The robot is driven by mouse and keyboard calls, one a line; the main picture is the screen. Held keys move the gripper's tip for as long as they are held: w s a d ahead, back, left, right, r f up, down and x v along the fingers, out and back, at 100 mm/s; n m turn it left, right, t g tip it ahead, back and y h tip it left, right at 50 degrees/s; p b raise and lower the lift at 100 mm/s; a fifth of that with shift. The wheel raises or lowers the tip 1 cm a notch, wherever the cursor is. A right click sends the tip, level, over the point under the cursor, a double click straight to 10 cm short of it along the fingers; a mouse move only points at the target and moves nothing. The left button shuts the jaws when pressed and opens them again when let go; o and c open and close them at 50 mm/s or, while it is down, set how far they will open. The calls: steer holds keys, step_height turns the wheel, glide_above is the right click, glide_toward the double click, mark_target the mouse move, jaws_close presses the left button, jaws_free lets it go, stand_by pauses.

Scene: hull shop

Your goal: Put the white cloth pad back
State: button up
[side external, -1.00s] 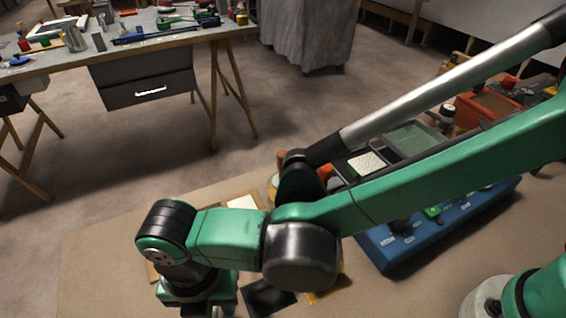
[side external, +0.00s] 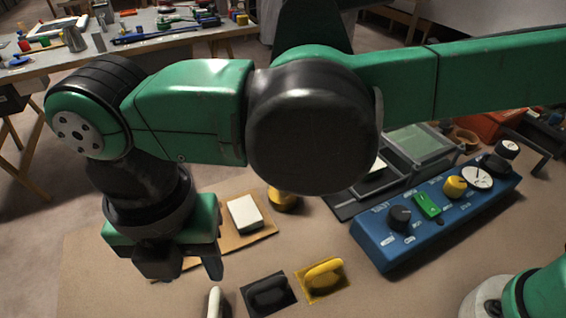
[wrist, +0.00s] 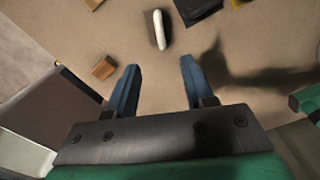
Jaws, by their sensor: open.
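A white block-like pad (side external: 244,212) lies on a brown board (side external: 265,230) to the gripper's right. Another flat white piece (side external: 378,167) shows in the dark tray, partly hidden by my arm. I cannot tell which white piece is the cloth pad.
A black-handled pad (side external: 268,294) and a yellow-handled pad (side external: 323,278) stand in a row right of the white-handled one. A blue control box (side external: 430,238) with knobs is at the right. A workbench (side external: 120,62) stands behind.

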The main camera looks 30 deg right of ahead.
steer(key=w+d+r+m+t+y, duration=0.1)
steer(key=w+d+r+m, duration=0.1)
steer(key=w+d+m, duration=0.4)
steer(key=w+d+r+m+t+y, duration=0.1)
steer(key=d+r+m+t, duration=0.1)
steer(key=d+m, duration=0.7)
steer(key=s+d+f+m+t+h, duration=0.1)
steer(key=d+m+t, duration=0.1)
steer(key=d+m, duration=0.6)
steer(key=s+d+f+m+t+h, duration=0.1)
steer(key=d+f+m+t, duration=0.1)
steer(key=d+m, duration=0.6)
steer(key=shift+s+d+f, duration=0.2)
steer(key=shift+d+f, duration=0.05)
steer(key=shift+d, duration=0.9)
